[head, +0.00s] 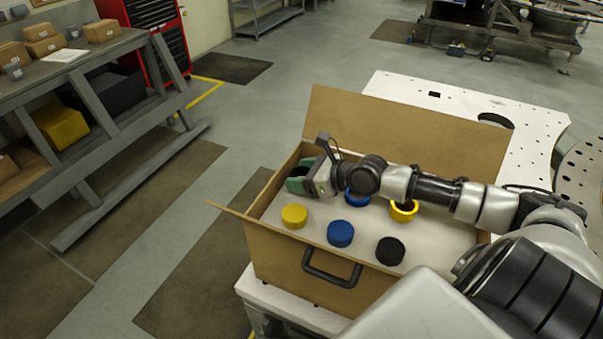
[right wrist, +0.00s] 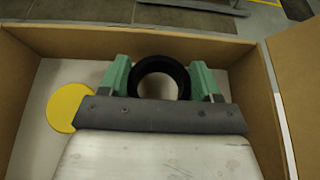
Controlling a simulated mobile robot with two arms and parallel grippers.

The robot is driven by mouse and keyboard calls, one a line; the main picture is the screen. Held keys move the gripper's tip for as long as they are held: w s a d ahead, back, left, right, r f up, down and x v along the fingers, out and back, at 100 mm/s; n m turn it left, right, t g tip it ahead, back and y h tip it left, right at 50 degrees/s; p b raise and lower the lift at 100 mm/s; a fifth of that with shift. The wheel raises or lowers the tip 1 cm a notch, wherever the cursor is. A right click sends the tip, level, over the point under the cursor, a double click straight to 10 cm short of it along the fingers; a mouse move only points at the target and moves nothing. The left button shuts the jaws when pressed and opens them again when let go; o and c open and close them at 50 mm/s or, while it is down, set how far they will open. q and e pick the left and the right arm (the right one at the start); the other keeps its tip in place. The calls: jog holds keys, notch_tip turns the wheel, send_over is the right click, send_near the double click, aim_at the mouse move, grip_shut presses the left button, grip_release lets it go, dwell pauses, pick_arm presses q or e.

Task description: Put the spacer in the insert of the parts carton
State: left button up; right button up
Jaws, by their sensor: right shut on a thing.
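The parts carton (head: 262,242) stands open on a pale plate, with a whitish insert (head: 280,232) inside it. My right gripper (head: 299,181) is over the far left part of the insert. In the right wrist view, its green fingers (right wrist: 160,82) are shut on a black ring, the spacer (right wrist: 160,59). The ring's hollow middle faces that camera. I cannot tell whether the ring touches the insert or is just above it. My left gripper is not in view.
The insert also holds a yellow disc (head: 294,216), a blue one (head: 340,234), a black one (head: 390,251), a yellow ring (head: 404,211) and a partly hidden blue piece (head: 357,200). The carton's walls and raised flap (head: 400,130) surround the gripper. A shelf rack (head: 100,55) stands left.

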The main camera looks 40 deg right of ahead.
jog(key=shift+f, duration=0.15)
jog(key=shift+f, duration=0.2)
jog(key=shift+f, duration=0.4)
jog(key=o, duration=1)
jog(key=shift+r, duration=0.1)
